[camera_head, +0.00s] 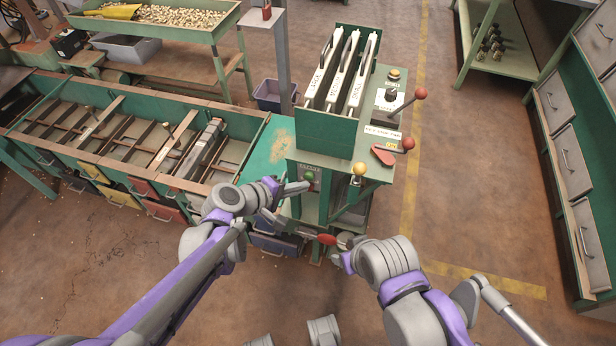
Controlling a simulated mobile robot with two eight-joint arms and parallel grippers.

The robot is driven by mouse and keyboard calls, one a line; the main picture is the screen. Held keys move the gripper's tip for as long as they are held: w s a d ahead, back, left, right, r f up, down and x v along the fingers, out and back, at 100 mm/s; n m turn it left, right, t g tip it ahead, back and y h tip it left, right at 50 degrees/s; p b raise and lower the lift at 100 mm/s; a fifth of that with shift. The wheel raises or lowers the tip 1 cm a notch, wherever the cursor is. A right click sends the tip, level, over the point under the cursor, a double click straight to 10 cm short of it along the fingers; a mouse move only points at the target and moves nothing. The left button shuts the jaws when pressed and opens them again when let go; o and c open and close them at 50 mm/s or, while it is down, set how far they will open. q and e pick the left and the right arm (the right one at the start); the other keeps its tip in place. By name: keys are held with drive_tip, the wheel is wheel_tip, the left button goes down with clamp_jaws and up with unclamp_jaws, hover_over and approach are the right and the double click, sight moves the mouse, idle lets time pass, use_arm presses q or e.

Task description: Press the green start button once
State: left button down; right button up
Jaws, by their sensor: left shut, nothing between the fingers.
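My right gripper (342,260) is low in front of the machine, near a red handle (327,239). Its fingers are mostly hidden by the wrist, so its opening is unclear.
A yellow knob (359,169) and red-ended levers (420,93) stand on the machine's right side. Three white hopper plates (336,72) rise above it. A divided green trough (130,140) runs left, and a nut tray (165,18) stands behind. Floor to the right is clear.

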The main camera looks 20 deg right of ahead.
use_arm(q)
drive_tip(key=shift+w+d, duration=0.15)
drive_tip(key=shift+w, duration=0.05)
drive_tip(key=shift+w+d, duration=0.3)
drive_tip(key=shift+w, duration=0.1)
idle(0.9)
drive_tip(key=shift+s+a, duration=0.55)
drive_tip(key=shift+s, duration=0.2)
drive_tip(key=shift+s+a, duration=0.7)
drive_tip(key=shift+s, duration=0.35)
drive_tip(key=shift+s+a, duration=0.7)
drive_tip(key=shift+s, duration=0.35)
